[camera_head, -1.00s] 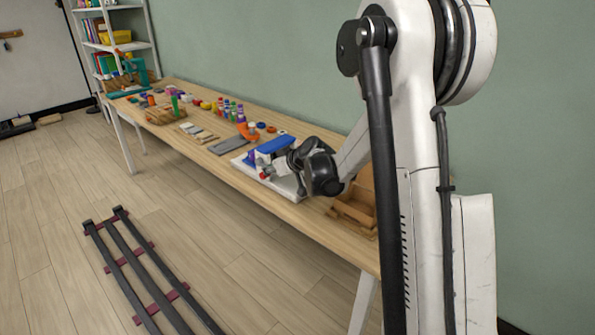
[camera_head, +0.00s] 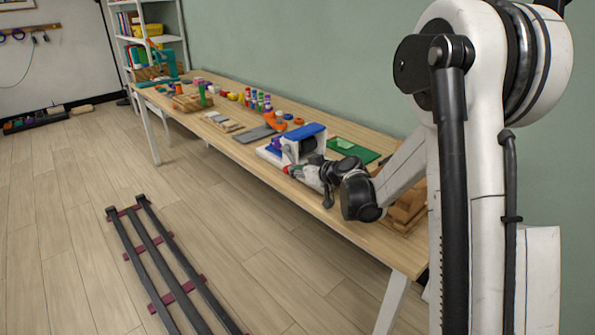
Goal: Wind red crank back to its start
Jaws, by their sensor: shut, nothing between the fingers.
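The crank device (camera_head: 306,132) stands on the table at its front edge, left of my arm. It has a blue top, a white body and a purple part at its left, on a white base. A small red part (camera_head: 286,168), which looks like the crank, shows at the front of the device. My gripper (camera_head: 296,172) reaches in from the right and is shut and empty, close beside the red part. I cannot tell whether they touch. The crank's angle is too small to read, and my wrist hides part of the device.
A green mat (camera_head: 352,149) lies behind the device. A wooden box (camera_head: 408,207) sits right of it, partly behind my arm. A grey plate (camera_head: 257,133), an orange piece (camera_head: 274,120) and several small coloured items lie to the left.

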